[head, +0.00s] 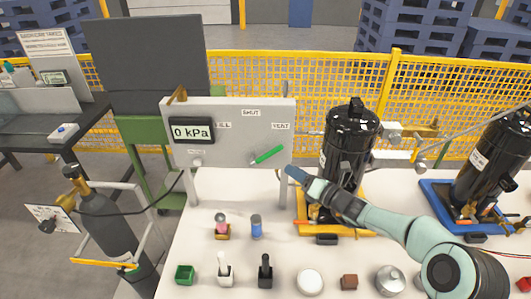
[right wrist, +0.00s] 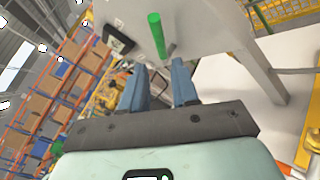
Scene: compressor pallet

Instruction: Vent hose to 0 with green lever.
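The green lever (head: 267,155) is on the front of a grey panel (head: 230,150) marked SHUT and VENT, with a third label partly hidden. It slants up to the right, below the VENT label. The panel's display (head: 191,131) reads 0 kPa. My right gripper (head: 290,171) is just right of and below the lever, apart from it. In the right wrist view its blue fingers (right wrist: 161,85) are spread with nothing between them, and the green lever (right wrist: 157,35) lies beyond the fingertips. A dark hose (head: 135,212) runs from a gas cylinder (head: 105,220) toward the panel. My left gripper is out of view.
A black compressor (head: 348,145) stands on a yellow tray (head: 305,225) behind my right arm; another (head: 490,165) stands on a blue tray (head: 436,195). Yellow fencing (head: 450,90) is behind.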

